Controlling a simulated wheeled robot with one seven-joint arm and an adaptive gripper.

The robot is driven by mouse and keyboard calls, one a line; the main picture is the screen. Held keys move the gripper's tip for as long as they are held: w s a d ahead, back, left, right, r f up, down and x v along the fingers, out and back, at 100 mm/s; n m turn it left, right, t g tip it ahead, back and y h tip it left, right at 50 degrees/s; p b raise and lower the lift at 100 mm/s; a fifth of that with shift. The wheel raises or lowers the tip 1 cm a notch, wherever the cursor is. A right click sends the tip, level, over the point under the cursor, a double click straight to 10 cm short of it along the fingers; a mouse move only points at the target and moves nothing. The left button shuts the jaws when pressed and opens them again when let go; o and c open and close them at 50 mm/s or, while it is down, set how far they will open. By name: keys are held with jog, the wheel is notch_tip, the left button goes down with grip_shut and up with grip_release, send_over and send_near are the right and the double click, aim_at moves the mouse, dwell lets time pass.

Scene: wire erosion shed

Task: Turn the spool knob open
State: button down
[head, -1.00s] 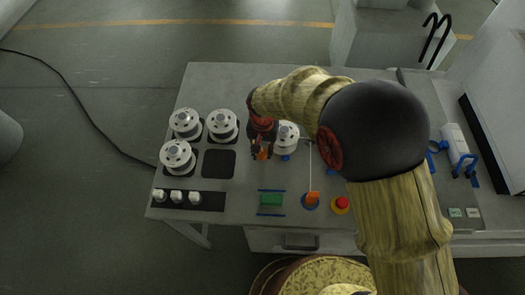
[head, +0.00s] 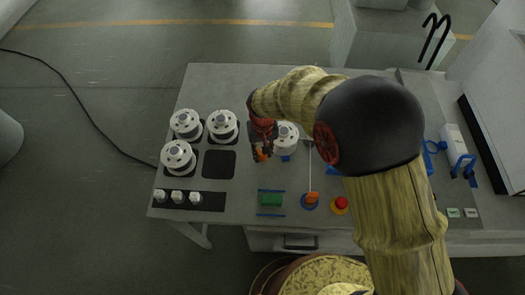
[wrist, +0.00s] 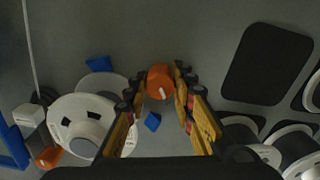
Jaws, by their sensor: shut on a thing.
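The orange spool knob (wrist: 160,80) sits between my fingertips in the wrist view, with a small white mark on its near side. In the head view only a bit of orange (head: 261,154) shows, mostly hidden by my fingers. My gripper (head: 261,153) is shut on the knob from above, with one finger on each side. It also shows in the wrist view (wrist: 157,88). A white spool (head: 287,137) stands just right of my gripper. It is at the left in the wrist view (wrist: 62,117), with blue marks near it.
Three white spools (head: 178,155) stand at the left on dark pads, beside an empty pad (head: 219,164).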

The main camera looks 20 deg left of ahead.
jog(key=shift+n, duration=1.6)
jog(key=c, duration=1.5)
grip_release()
